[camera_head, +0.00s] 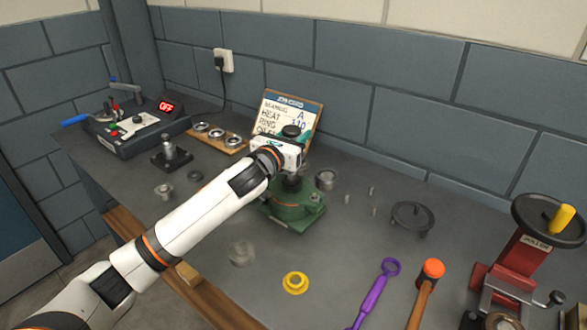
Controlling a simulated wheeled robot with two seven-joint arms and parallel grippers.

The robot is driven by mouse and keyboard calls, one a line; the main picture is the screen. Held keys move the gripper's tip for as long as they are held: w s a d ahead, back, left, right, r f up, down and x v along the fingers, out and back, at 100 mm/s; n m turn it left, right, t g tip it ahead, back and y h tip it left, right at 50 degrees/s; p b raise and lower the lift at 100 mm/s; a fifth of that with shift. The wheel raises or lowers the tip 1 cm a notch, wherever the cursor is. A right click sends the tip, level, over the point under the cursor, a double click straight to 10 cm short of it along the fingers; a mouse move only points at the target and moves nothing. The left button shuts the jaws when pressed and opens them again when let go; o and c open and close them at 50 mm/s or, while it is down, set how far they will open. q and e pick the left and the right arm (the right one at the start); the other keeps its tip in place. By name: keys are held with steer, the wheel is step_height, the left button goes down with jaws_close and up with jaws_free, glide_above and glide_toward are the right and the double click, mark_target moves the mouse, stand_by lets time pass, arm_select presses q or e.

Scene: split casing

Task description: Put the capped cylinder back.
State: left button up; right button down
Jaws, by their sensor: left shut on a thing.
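My left gripper (291,166) is over the green stand (295,212) near the middle of the bench. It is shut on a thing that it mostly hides. A round black cap (291,131) shows just above the gripper, and a dark part (292,184) shows below it, over the stand. I take these to be the capped cylinder, with its middle hidden. I cannot tell whether its lower end touches the stand. My right gripper is not in view.
A sign board (287,112) stands behind the gripper. A heater box (135,132) reading OFF and a wooden ring rack (215,137) are at left. A yellow ring (295,283), purple wrench (376,293), orange-headed hammer (432,269) and red press (518,258) lie or stand in front and right.

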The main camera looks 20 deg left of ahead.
arm_select(q)
steer(key=shift+f, duration=3.4)
steer(key=shift+f, duration=0.2)
steer(key=o, duration=1.1)
steer(key=shift+c, duration=0.2)
